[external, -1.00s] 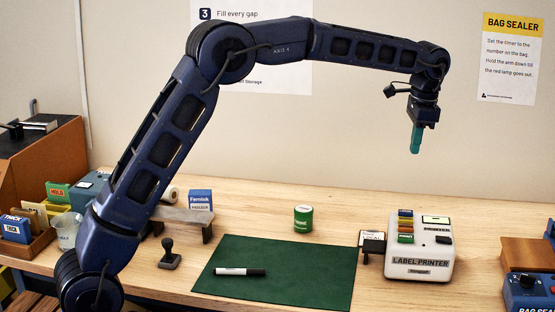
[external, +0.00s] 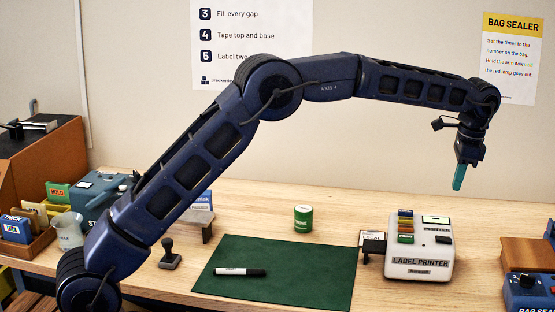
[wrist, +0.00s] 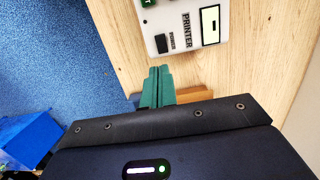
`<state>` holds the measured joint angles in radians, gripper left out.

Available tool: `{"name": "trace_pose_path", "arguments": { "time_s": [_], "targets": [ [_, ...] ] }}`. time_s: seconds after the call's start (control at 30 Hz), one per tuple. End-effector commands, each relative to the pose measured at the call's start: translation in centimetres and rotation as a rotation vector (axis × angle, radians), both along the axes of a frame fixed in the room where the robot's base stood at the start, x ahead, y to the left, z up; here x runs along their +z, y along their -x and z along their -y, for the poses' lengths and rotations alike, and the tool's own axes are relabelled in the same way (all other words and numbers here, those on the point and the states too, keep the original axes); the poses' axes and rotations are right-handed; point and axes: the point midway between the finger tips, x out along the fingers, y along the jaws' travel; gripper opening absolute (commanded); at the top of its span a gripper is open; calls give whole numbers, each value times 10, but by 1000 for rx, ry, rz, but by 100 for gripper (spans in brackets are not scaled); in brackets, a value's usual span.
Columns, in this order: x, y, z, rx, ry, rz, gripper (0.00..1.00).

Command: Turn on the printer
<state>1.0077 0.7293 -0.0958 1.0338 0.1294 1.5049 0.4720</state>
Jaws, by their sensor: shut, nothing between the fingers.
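The white label printer (external: 405,268) stands at the right of the table, with coloured buttons, a small display (external: 435,220) and a black rocker or button (external: 443,240) on its top. In the wrist view the printer (wrist: 185,48) is at the top, with the black power button (wrist: 162,44) and the pale display (wrist: 210,25) visible. Whether it is lit as on I cannot tell. My gripper (external: 459,179) has teal fingers, shut and empty, above and slightly right of the printer, apart from it. The closed fingertips (wrist: 158,72) show below the printer in the wrist view.
A blue bag sealer (external: 528,288) and a brown wooden block (external: 525,253) stand right of the printer. A green mat (external: 300,285) with a marker (external: 240,272) lies left. A green tin (external: 303,218) stands behind the mat. Space above the printer is free.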

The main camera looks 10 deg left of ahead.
Motion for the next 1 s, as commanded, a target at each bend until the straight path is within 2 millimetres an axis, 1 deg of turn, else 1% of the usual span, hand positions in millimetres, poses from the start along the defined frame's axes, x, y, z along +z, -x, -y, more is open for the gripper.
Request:
{"name": "trace_pose_path", "arguments": {
  "time_s": [0.17,0.7,0.9,1.0],
  "targets": [
    [-17,0,-3,0,-3,-1,0],
    [-108,0,-16,1,-3,-1,0],
    [-130,0,-19,1,-2,-1,0],
    [-135,0,-19,0,0,0,0]
  ]
}}
